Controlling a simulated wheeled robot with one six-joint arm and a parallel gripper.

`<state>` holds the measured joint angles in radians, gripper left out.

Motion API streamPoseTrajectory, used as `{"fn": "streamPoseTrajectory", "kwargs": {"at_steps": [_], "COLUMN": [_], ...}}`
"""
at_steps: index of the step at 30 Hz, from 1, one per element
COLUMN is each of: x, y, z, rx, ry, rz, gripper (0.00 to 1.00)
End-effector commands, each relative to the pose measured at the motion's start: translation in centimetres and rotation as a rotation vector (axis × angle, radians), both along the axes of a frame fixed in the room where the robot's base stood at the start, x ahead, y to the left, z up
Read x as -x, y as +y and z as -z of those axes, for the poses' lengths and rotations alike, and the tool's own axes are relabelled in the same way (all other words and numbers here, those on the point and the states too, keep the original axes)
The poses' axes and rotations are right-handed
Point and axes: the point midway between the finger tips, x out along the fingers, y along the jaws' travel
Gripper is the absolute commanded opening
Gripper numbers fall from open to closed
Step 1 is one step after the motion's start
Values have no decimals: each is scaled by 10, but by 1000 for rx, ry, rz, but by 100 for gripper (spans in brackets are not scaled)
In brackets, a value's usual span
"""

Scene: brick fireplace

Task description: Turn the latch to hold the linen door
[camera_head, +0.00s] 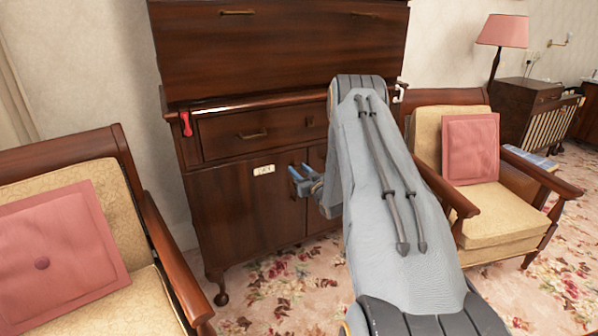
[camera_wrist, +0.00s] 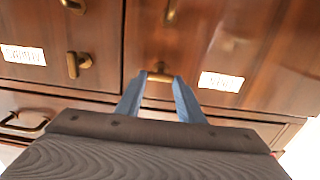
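The cabinet has two lower doors; the left door (camera_head: 245,210) carries a small white label (camera_head: 263,170), too small to read surely. The wrist view looks upside down, with a drawer below the doors. There this door (camera_wrist: 235,45) is at the right, with its label (camera_wrist: 221,82) and a brass latch (camera_wrist: 160,77) lying crosswise at its edge. My gripper (camera_head: 301,171) is at this latch. Its blue fingers (camera_wrist: 160,84) are apart, with the latch at or between their tips; contact cannot be told. The other door (camera_wrist: 60,30) has a label (camera_wrist: 23,55) and an upright brass latch (camera_wrist: 76,65).
A drawer (camera_head: 225,130) is above the doors. A red hanging piece (camera_head: 187,124) is at the cabinet's left corner and a white hook (camera_head: 399,92) at its right. Cushioned armchairs stand left (camera_head: 140,290) and right (camera_head: 500,212). My arm hides much of the right door.

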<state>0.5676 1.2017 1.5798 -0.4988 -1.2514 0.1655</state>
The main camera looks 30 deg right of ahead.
Motion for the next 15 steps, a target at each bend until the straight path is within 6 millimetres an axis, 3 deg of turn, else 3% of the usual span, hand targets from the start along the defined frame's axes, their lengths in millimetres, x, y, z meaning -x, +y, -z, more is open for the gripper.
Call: {"fn": "streamPoseTrajectory", "kwargs": {"at_steps": [3, 15], "x": [0, 0], "y": [0, 0], "z": [0, 1], "rx": [0, 94], "ry": [0, 9], "rz": [0, 0], "gripper": [12, 12]}}
